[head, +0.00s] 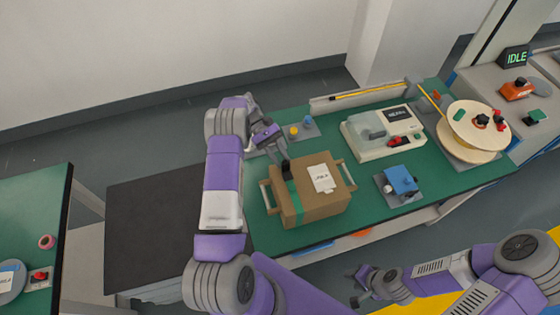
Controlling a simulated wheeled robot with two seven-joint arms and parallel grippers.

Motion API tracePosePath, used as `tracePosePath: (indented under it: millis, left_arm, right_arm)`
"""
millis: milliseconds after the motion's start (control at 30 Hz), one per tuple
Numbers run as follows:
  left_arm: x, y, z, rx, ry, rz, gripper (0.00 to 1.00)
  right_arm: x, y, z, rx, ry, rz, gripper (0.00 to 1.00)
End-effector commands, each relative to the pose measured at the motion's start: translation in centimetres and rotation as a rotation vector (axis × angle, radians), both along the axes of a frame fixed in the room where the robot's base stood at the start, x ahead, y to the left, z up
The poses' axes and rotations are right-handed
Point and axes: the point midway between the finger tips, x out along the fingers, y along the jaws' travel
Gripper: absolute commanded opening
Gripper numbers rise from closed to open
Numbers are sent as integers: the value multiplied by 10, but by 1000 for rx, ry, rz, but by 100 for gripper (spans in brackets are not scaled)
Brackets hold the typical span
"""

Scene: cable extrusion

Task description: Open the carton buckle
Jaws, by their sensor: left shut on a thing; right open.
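A brown carton (318,207) with a white label (321,178) on its top sits on the green bench top. A green strap (292,203) runs over the carton's left part. A dark buckle (287,172) stands up at the carton's back left edge, in line with the strap. My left gripper (284,157) reaches down from behind and is shut on the dark buckle; its fingertips are small and partly hidden in the picture. My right gripper (357,287) is open and empty, low in front of the bench, well away from the carton.
Light wooden handles (347,172) stick out at the carton's sides. A white machine (383,133), a blue block on a grey base (402,182) and a large reel (475,127) stand to the right. A tray with a yellow piece (294,131) lies behind. A dark surface (150,225) is at left.

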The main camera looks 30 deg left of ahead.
Motion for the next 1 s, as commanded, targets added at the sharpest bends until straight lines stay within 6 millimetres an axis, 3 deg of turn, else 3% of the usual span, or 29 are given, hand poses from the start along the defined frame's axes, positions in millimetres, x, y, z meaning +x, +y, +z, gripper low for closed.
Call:
tracePosePath:
  millis: [500,533,600,1000]
  left_arm:
    - [1,-1,1,-19,10,1,0]
    - [1,-1,1,-19,10,1,31]
    - [1,0,1,-19,10,0,42]
    - [1,0,8,-16,9,0,43]
  right_arm:
    - [0,0,-3,0,0,0,43]
    - [0,0,-3,0,0,0,43]
    - [0,0,-3,0,0,0,43]
    - [0,0,-3,0,0,0,43]
